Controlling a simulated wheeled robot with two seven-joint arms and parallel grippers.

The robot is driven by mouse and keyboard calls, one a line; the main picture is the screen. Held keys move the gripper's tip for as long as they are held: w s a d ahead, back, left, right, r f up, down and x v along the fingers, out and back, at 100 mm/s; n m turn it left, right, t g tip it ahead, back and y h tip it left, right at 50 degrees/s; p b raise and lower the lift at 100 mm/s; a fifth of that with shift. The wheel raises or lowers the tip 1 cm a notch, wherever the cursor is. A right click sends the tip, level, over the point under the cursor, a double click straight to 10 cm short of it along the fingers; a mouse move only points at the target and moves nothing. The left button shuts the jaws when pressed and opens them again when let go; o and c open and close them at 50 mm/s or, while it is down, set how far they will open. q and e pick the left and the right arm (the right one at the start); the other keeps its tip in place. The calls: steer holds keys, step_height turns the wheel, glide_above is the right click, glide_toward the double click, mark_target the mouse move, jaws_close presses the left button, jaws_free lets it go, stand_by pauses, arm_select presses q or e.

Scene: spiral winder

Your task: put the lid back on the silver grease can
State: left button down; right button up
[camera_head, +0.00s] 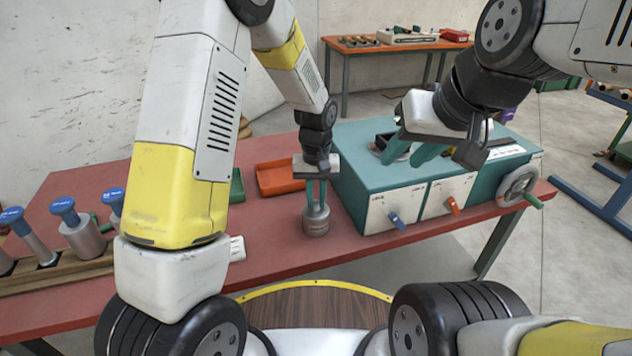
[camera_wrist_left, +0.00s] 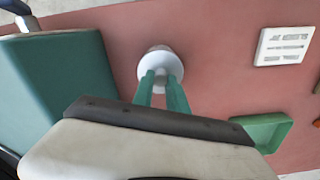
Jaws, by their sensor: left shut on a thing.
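The silver grease can (camera_head: 317,225) stands upright on the red bench, left of the teal machine. My left gripper (camera_head: 317,203) points straight down over the can, its teal fingers shut on the lid at the can's top. In the left wrist view the pale round lid (camera_wrist_left: 161,66) lies at the tips of my left gripper (camera_wrist_left: 161,82). The lid appears to be on or just above the can; I cannot tell whether it is fully seated. My right gripper (camera_head: 414,152) is open and empty above the machine's top.
The teal machine (camera_head: 375,165) with drawers and a handwheel (camera_head: 518,184) stands right of the can. An orange tray (camera_head: 280,190) and a green tray (camera_head: 238,186) lie behind it to the left. Blue-topped tools (camera_head: 66,210) stand in a wooden rack at far left.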

arm_select(q)
steer(key=c, duration=0.8)
jaws_free()
steer(key=shift+o, duration=0.2)
steer(key=shift+r, duration=3.45)
jaws_close()
